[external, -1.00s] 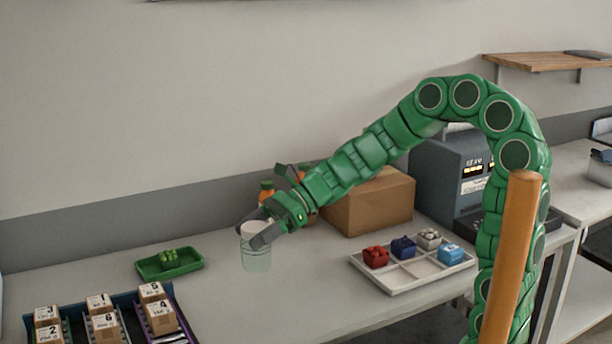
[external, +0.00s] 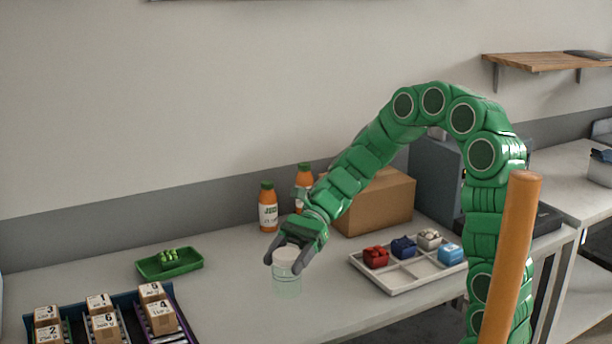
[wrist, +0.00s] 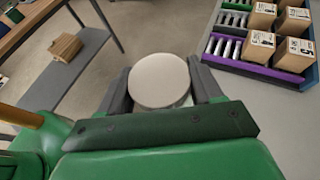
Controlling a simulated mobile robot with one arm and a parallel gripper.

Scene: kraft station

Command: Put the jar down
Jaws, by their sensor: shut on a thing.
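The jar (external: 287,284) is clear with a pale round lid. My gripper (external: 286,262) is shut on it around the lid, with a dark finger on each side. The jar hangs upright or nearly so over the grey table (external: 226,298), near its front edge; I cannot tell whether its base touches the top. In the wrist view the jar's lid (wrist: 159,80) fills the space between the two fingers (wrist: 160,90), and the lid hides most of the body.
A green tray (external: 185,268) and a rack of small boxes (external: 75,340) are at left. Two orange bottles (external: 268,212) and a cardboard box (external: 372,206) stand behind. A white sectioned tray (external: 392,288) with coloured items is at right. Bare table lies left of the jar.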

